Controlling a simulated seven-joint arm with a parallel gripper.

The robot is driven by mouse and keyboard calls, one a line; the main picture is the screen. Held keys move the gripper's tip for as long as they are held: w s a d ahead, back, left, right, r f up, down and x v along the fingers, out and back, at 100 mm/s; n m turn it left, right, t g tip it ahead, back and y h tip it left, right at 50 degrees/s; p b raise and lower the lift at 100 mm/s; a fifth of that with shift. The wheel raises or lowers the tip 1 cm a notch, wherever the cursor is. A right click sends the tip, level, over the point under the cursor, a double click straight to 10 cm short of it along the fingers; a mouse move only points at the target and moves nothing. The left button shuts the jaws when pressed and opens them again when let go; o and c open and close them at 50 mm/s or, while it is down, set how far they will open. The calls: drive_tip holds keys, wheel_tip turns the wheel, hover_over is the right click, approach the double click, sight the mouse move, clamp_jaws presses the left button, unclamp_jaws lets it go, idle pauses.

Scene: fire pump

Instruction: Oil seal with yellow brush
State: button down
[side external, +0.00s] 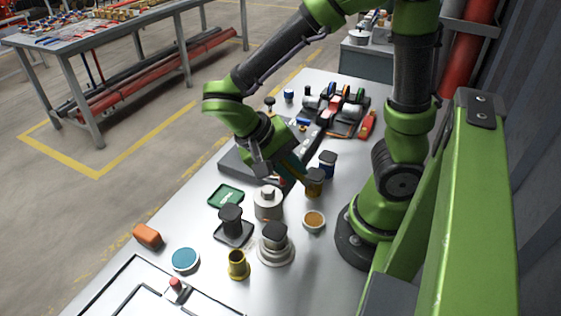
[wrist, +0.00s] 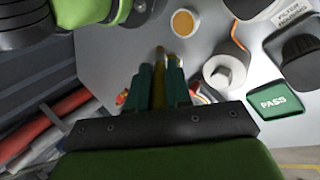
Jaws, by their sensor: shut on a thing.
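My gripper, with teal fingers, shows in the wrist view (wrist: 158,85) shut on a slim ochre-yellow piece, which looks like the yellow brush (wrist: 158,62). In the side view my gripper (side external: 298,173) points down over the bench, beside an amber piece with a dark top (side external: 315,183); I cannot tell whether they touch. A shallow round dish of amber liquid, apparently oil (side external: 313,220), sits in front and also shows in the wrist view (wrist: 183,22). A grey cylindrical part (side external: 268,203) stands left of the dish. I cannot tell for certain which part is the seal.
A dark-topped blue item (side external: 327,160) stands behind my gripper. A green PASS tray (side external: 226,195), a black part on a plate (side external: 231,220), a dark-topped grey round part (side external: 275,245) and a yellow cup (side external: 237,265) crowd the front. Free bench lies right of the dish.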

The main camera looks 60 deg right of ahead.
drive_tip(key=w+d+r+n+t+h, duration=0.1)
drive_tip(key=w+d+r+n+t, duration=0.15)
drive_tip(key=w+n, duration=0.45)
drive_tip(key=w+d+r+n+t+h, duration=0.1)
drive_tip(key=w+r+n+t+h, duration=0.15)
drive_tip(key=w, duration=0.85)
drive_tip(key=s+a+r+m+g+y, duration=0.1)
drive_tip(key=s+a+r+g+y, duration=0.15)
drive_tip(key=s+a, duration=0.55)
drive_tip(key=s+a+r+m+g+y, duration=0.1)
drive_tip(key=s+a+r+g+y, duration=0.15)
drive_tip(key=s+a, duration=0.55)
drive_tip(key=shift+g+h, duration=0.3)
drive_tip(key=shift+h, duration=0.05)
drive_tip(key=shift+w+d+x, duration=0.1)
drive_tip(key=shift+d+x, duration=0.1)
drive_tip(key=shift+x, duration=0.65)
drive_tip(key=shift+w+d+x, duration=0.1)
drive_tip(key=shift+d+x, duration=0.05)
drive_tip(key=shift+x, duration=0.7)
drive_tip(key=shift+w+d+x, duration=0.1)
drive_tip(key=shift+d+x, duration=0.1)
drive_tip(key=shift+x, duration=0.7)
